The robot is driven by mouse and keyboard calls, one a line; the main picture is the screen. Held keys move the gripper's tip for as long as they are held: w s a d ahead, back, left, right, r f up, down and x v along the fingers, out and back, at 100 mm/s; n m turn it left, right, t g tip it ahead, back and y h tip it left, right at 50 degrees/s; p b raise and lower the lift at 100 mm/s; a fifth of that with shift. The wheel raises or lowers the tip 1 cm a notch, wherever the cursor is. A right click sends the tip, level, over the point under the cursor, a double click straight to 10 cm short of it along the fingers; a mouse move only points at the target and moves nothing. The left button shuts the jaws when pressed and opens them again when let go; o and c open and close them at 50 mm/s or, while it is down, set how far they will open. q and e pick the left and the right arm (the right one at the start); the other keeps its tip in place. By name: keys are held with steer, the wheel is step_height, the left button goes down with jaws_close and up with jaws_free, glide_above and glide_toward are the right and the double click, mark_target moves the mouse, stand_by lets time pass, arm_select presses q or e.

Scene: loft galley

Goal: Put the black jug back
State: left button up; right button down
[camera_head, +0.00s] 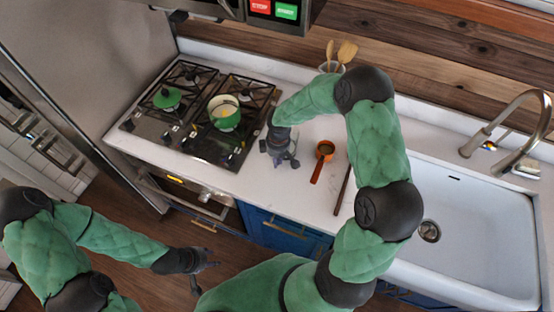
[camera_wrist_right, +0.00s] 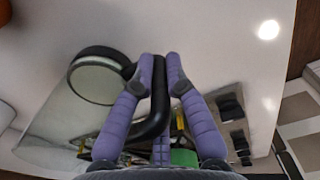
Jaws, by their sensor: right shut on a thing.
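My right gripper (camera_head: 283,150) is over the counter, just right of the stove. In the right wrist view its purple fingers (camera_wrist_right: 160,75) are closed on the black jug's dark curved handle (camera_wrist_right: 152,125). The jug's round black rim around a pale grey disc (camera_wrist_right: 95,80) shows left of the fingers. In the head view I cannot tell the jug apart from the dark gripper. My left gripper (camera_head: 207,272) is empty and low over the floor, in front of the cabinets, with its fingers apart.
The stove (camera_head: 190,110) carries a green pot with yellow contents (camera_head: 224,112) and a green-lidded pot (camera_head: 167,98). An orange-handled pan (camera_head: 321,160) and a dark stick (camera_head: 342,190) lie right of my right gripper. A utensil holder (camera_head: 330,67) stands behind. The sink (camera_head: 470,220) is at right.

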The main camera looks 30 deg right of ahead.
steer(key=c, duration=1.3)
jaws_free()
steer(key=shift+f, duration=0.1)
steer(key=shift+o, duration=0.2)
step_height(320, 180, up, 12)
steer(key=shift+s+d+r, duration=0.1)
steer(key=shift+s+r, duration=0.05)
